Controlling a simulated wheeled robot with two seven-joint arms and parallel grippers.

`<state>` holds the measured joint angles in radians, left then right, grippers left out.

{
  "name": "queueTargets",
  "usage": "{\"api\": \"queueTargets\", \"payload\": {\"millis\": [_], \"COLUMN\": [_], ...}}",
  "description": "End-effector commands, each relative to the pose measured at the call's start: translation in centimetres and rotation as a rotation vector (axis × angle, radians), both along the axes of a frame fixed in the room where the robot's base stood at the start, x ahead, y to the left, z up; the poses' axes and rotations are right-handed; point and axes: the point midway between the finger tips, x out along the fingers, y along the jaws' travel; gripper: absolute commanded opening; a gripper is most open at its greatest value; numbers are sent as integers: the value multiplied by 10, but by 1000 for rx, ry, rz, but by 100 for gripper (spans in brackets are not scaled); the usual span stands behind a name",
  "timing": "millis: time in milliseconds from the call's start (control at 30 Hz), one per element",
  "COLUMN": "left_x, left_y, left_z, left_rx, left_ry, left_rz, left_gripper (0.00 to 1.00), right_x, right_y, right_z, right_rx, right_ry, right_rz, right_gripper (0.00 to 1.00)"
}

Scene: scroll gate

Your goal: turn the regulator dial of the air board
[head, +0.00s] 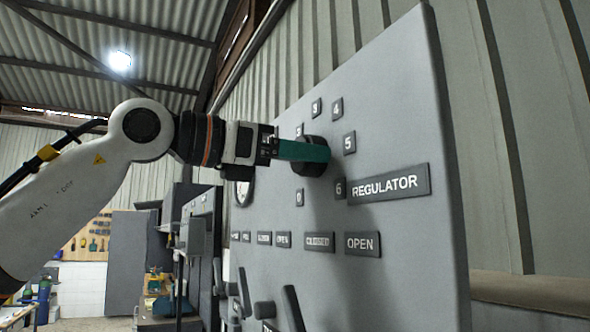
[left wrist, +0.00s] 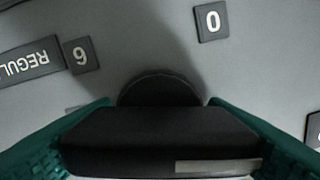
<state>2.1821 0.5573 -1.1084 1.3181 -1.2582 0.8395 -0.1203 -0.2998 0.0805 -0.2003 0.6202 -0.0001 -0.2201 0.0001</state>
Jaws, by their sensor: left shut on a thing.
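The regulator dial (head: 312,168) is a round black knob on the grey air board (head: 400,110). Number plates ring it, with 3, 4, 5, 6 and 0 readable. My left gripper (head: 305,151) has teal fingers and is shut on the dial, coming from the left. In the left wrist view, the fingers (left wrist: 160,112) lie on either side of the dial's black grip bar (left wrist: 120,140). A pale strip (left wrist: 218,166) marks one end of the bar. The fingers hide part of the dial in the head view. My right gripper is not in view.
The REGULATOR plate (head: 388,186) is right of and below the dial. A gauge (head: 244,192) sits left of it, partly behind my arm. Lower on the board are OPEN (head: 362,243) and other plates, with dark levers (head: 293,308) sticking out below them.

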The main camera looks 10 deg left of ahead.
Motion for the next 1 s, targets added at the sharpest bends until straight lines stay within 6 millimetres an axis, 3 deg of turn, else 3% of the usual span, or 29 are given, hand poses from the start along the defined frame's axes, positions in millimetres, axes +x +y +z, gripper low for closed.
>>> {"api": "queueTargets", "payload": {"millis": [400,1000], "left_x": [0,1], "left_y": [1,3], "left_z": [0,2], "left_rx": [-225,-504], "left_ry": [325,737], "left_rz": [-1,-1], "left_gripper": [45,45], "right_x": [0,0], "right_y": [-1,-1], "right_z": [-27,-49], "right_rx": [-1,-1], "right_ry": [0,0], "right_rz": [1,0], "right_gripper": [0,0]}}
